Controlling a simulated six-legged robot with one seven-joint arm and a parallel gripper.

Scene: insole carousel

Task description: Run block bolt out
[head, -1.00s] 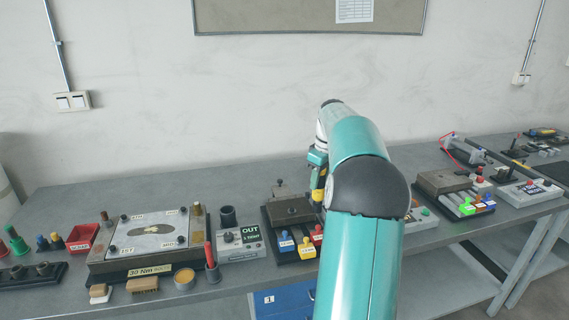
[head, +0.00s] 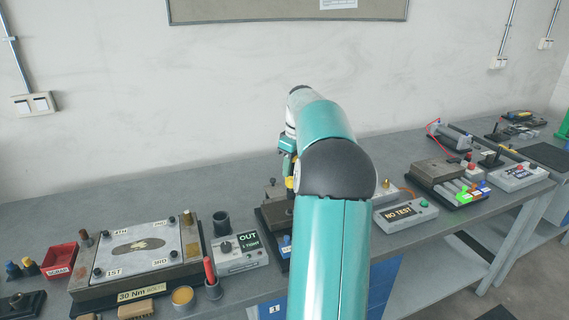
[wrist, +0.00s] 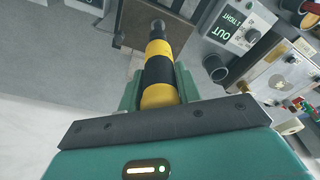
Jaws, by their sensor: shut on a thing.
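My gripper (wrist: 158,92) is shut on a yellow-and-black striped driver (wrist: 158,72). In the wrist view the driver's dark tip lies over a brown block (wrist: 133,30); I cannot tell whether it touches a bolt there. In the head view my gripper (head: 288,165) is above the block (head: 272,213), which my arm partly hides, with a little of the driver's yellow showing. A grey control box (head: 240,251) left of the block has a dark knob and a display reading OUT and 1 TIGHT. It also shows in the wrist view (wrist: 236,30).
Left stands a plate fixture (head: 140,248) with numbered corners and a 30 Nm label. A dark cup (head: 221,223), a red-handled tool (head: 210,270) and a red bin (head: 60,262) stand around it. Right of my arm is a NO TEST box (head: 405,213). Bench behind is clear.

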